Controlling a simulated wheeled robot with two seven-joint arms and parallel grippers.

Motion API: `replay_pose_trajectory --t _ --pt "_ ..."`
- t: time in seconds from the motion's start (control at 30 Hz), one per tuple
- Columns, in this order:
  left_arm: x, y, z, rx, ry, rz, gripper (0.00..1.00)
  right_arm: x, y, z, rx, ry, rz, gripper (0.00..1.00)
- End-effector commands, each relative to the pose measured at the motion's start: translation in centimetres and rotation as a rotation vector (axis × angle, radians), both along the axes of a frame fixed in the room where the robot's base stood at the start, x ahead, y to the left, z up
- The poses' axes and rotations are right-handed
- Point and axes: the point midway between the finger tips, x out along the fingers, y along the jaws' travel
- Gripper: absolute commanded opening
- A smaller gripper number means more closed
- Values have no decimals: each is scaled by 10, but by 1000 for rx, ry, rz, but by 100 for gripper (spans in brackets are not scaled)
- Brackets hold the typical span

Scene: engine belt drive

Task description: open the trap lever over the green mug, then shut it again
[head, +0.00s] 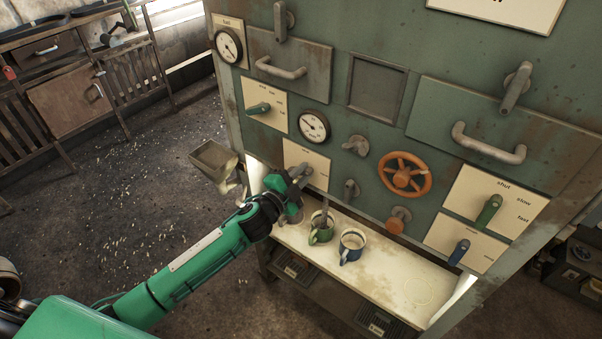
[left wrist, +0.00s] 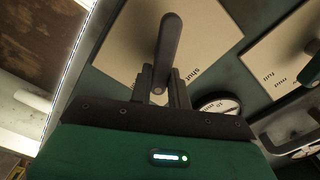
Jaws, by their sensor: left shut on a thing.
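The green mug (head: 318,236) stands on the pale shelf (head: 400,279), with a dark grey piece reaching down to its mouth; I cannot tell whether that is a spout or something in the mug. Above and left of it, a grey lever (head: 300,171) sits on a cream plate (head: 310,158) on the green panel. My left gripper (head: 291,186) is shut on this lever. In the left wrist view the lever (left wrist: 169,45) stands between the fingers (left wrist: 163,88), its rounded end beyond them, with the word "shut" on the plate beside it. My right gripper is not in view.
A blue mug (head: 351,245) stands close to the right of the green one. An orange wheel (head: 404,174), a grey tap (head: 350,190) and a green-handled lever (head: 488,211) stick out of the panel. A metal scoop (head: 213,160) juts out at the left. The shelf's right part is clear.

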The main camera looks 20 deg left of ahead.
Motion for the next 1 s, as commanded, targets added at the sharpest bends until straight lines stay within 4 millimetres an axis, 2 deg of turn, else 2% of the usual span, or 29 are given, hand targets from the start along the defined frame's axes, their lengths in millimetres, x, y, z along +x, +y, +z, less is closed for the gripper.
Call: replay_pose_trajectory --t 0.2,0.5,1.0 --pt "-1 -2 -5 156 -56 -1 0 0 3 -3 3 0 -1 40" --pt "-1 -3 -8 292 -105 -2 0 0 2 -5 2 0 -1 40" --pt "-2 -3 -9 335 -119 -2 0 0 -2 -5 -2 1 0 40"
